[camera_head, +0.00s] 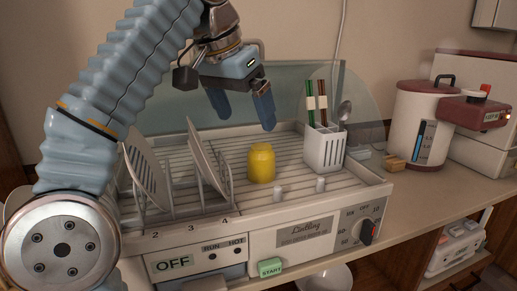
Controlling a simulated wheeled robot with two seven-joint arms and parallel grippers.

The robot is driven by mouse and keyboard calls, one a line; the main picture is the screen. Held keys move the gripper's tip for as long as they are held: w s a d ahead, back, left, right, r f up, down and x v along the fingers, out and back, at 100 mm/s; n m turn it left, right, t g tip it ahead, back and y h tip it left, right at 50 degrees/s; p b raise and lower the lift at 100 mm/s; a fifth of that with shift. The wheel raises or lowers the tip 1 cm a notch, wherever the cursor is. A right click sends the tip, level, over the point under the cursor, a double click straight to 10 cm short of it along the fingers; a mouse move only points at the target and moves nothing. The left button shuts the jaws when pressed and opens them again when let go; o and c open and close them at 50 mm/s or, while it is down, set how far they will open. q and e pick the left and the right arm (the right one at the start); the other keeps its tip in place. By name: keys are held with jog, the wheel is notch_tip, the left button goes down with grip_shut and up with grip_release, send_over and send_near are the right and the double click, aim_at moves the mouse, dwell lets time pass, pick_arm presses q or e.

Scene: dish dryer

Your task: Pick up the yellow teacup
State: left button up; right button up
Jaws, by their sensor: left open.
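The yellow teacup (262,164) sits on the slatted rack of the dish dryer (341,194), right of the plates. No handle shows on it from here. My left gripper (243,113) is open and empty, with its blue fingers pointing down. In the picture it is above the cup and a little to its left, apart from it. My right gripper is not in view.
Plates (208,158) stand in the rack on the left. A white utensil holder (324,148) with chopsticks and a spoon stands right of the cup. A clear cover (300,85) rises behind. A white pot (416,120) stands on the counter at right.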

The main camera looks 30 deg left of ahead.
aim_at(261, 159)
pick_arm(q)
jog(key=x, duration=0.8)
jog(key=shift+w+a+f, duration=0.15)
jog(key=shift+w+a, duration=0.05)
jog(key=shift+w, duration=0.1)
jog(key=shift+w+a+x, duration=0.1)
jog(key=shift+w+x, duration=0.05)
jog(key=shift+x, duration=1.2)
jog(key=shift+w+a+x, duration=0.15)
jog(key=shift+x, duration=1.2)
jog(key=c, duration=1.2)
